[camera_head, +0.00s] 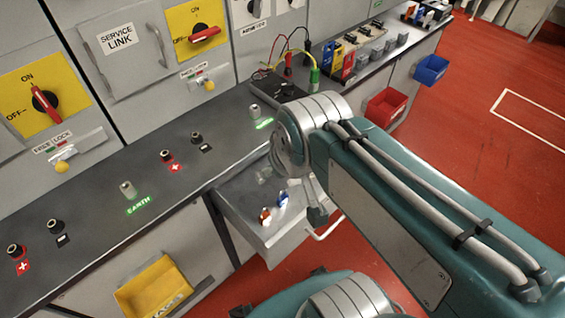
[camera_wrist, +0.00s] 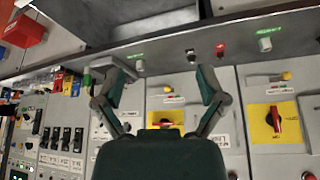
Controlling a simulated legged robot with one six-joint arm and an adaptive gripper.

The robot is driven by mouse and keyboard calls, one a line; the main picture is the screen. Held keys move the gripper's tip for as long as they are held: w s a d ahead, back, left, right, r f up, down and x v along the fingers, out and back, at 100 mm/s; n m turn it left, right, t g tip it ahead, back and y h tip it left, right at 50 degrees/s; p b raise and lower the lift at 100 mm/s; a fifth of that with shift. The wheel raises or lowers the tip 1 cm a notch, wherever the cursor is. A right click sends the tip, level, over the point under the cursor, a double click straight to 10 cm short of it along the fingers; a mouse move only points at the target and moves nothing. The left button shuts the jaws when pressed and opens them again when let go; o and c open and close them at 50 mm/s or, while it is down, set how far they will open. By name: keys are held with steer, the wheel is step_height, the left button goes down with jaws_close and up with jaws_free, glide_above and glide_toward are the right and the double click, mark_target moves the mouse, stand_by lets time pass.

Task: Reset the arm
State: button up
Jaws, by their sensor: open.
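My arm reaches in from the right of the head view, over an open drawer (camera_head: 268,240) below the dark counter. In the head view my gripper is mostly hidden behind my arm; only a grey part shows near the drawer's right side. In the wrist view my gripper (camera_wrist: 159,83) is open, with its two fingers spread wide and nothing between them. Beyond the fingers, the wrist view shows the counter edge and the cabinet fronts upside down.
The counter (camera_head: 95,235) carries several red, black and grey terminals. The drawer holds small orange-white and blue-white items. A yellow bin (camera_head: 152,288), a red bin (camera_head: 387,107) and a blue bin (camera_head: 431,70) hang below the counter. Red floor (camera_head: 480,110) is clear at right.

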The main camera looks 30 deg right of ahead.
steer(key=shift+s+r, duration=0.5)
steer(key=shift+s, duration=0.35)
stand_by(0.8)
